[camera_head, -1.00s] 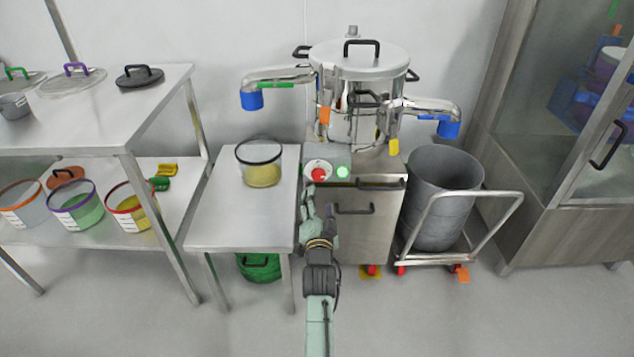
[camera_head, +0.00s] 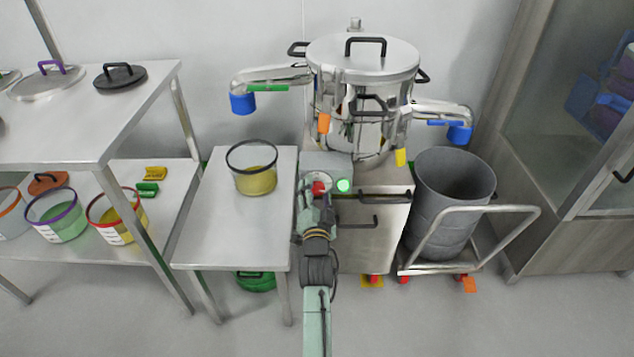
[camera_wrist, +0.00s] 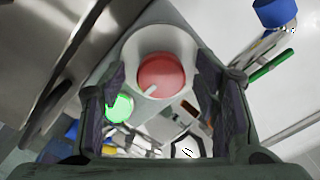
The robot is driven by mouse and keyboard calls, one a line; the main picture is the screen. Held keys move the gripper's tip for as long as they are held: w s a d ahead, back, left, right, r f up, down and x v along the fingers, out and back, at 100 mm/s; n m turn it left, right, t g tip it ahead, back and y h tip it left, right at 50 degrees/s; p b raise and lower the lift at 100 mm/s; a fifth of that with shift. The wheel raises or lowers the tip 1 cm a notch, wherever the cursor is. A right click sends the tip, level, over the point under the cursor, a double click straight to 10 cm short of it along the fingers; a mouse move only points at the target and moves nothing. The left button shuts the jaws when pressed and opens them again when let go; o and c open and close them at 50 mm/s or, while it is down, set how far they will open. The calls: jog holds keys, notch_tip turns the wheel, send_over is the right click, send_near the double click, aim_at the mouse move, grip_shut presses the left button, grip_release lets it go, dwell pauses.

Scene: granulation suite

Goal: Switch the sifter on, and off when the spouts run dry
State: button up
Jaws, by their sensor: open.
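The sifter (camera_head: 362,62) is a steel drum with a lid and two side spouts, the left spout (camera_head: 262,80) and the right spout (camera_head: 447,112), each ending in a blue sleeve. Its control box carries a red knob (camera_head: 319,187) and a lit green lamp (camera_head: 344,186). In the wrist view the red knob (camera_wrist: 161,75) with its white pointer mark lies ahead between my fingers, and the green lamp (camera_wrist: 119,107) glows beside it. My gripper (camera_wrist: 163,100) is open, its fingers apart on either side of the knob. Contact with the knob cannot be told.
A clear tub of yellow powder (camera_head: 254,170) stands on the small table (camera_head: 220,225) below the left spout. A grey bin (camera_head: 452,195) on a trolley stands below the right spout. Shelving with tubs (camera_head: 118,214) is at left, a glass cabinet (camera_head: 575,190) at right.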

jog(key=shift+w, duration=0.15)
jog(key=shift+c, duration=0.2)
jog(key=c, duration=1.1)
